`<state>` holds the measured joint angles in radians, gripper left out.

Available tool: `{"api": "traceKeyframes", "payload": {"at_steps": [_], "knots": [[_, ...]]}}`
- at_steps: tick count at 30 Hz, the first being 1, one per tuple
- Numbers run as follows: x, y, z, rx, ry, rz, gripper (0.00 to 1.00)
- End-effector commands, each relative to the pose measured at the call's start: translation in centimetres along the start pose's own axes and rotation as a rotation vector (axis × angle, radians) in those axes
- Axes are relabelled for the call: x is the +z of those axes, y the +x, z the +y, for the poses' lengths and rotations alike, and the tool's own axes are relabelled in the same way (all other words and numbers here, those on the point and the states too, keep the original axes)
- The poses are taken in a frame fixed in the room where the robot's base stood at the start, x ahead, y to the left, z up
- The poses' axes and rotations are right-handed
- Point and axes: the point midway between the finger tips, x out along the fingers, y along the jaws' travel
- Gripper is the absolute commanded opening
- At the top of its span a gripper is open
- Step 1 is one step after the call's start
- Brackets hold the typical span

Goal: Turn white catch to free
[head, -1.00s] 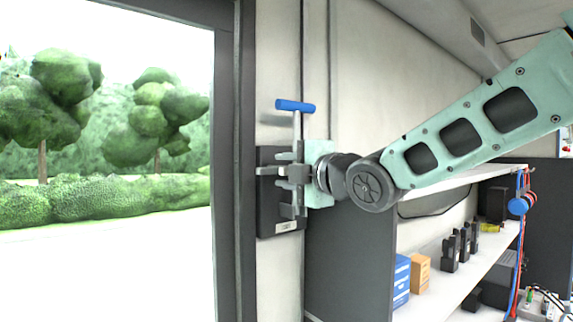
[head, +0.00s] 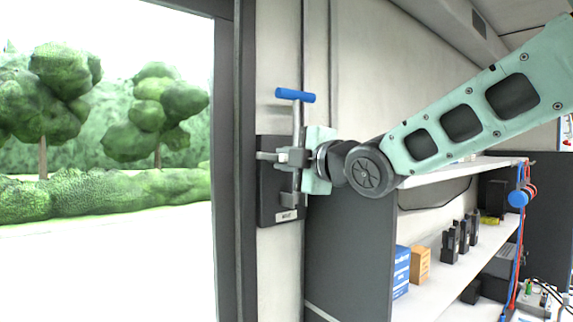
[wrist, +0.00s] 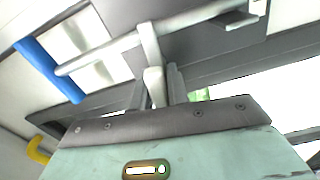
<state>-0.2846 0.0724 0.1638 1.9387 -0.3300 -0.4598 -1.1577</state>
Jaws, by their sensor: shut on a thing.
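The catch is a pale metal bolt (head: 297,121) with a blue T-shaped grip (head: 295,95) on top. It stands upright on a dark backplate (head: 268,208), on the wall beside the window. A small white label (head: 286,216) is at the plate's foot; its print is too small to read surely. My gripper (head: 293,158) reaches in from the right and is shut on the catch at mid-plate. In the wrist view the blue grip (wrist: 50,70) is at left, and a short pale lever (wrist: 150,45) runs down to my fingers (wrist: 163,88). The fingers partly hide the hold.
The dark window frame (head: 235,160) stands just left of the backplate. A dark cabinet side (head: 345,250) lies below my wrist. To the right, white shelves (head: 440,285) carry blue and orange boxes (head: 402,270) and several black devices (head: 462,237).

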Motion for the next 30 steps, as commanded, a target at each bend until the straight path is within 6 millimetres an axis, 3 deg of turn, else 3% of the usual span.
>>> {"api": "traceKeyframes", "payload": {"at_steps": [30], "knots": [[0.1, 0.0, -0.09, -0.002, 0.941, -0.003, 0.0]]}}
